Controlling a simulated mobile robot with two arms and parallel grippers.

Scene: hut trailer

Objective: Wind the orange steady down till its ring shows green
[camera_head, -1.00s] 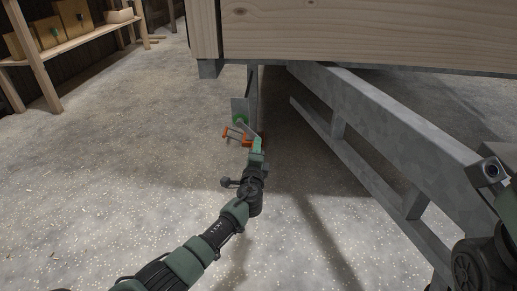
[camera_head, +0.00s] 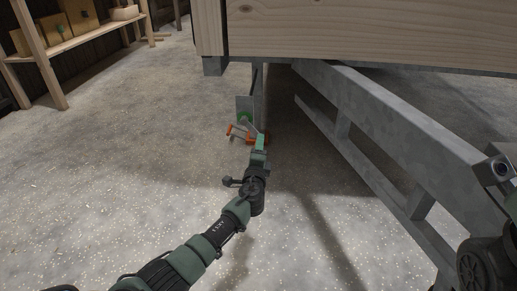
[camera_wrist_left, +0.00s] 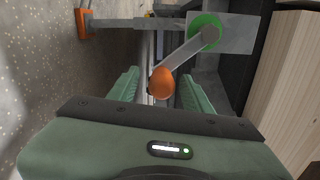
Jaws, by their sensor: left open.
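The steady hangs under the wooden trailer body, with a grey plate (camera_head: 243,104) and a green ring (camera_head: 245,118). In the left wrist view the ring (camera_wrist_left: 205,31) is green around the hub of a grey crank arm (camera_wrist_left: 187,52). An orange knob (camera_wrist_left: 161,83) sits at the arm's near end. My left gripper (camera_wrist_left: 160,90) is open, its two green fingers on either side of the knob, with gaps visible. In the head view my left gripper (camera_head: 261,142) reaches the orange parts (camera_head: 232,130) and hides some of them. My right gripper's fingers are out of view.
A galvanised chassis beam (camera_head: 375,115) runs diagonally to the right of the steady. The wooden trailer side (camera_head: 370,35) overhangs above. Another orange part (camera_wrist_left: 84,25) ends a grey bar (camera_wrist_left: 130,23). Open concrete floor (camera_head: 110,160) lies left; wooden shelving (camera_head: 75,40) stands farther back.

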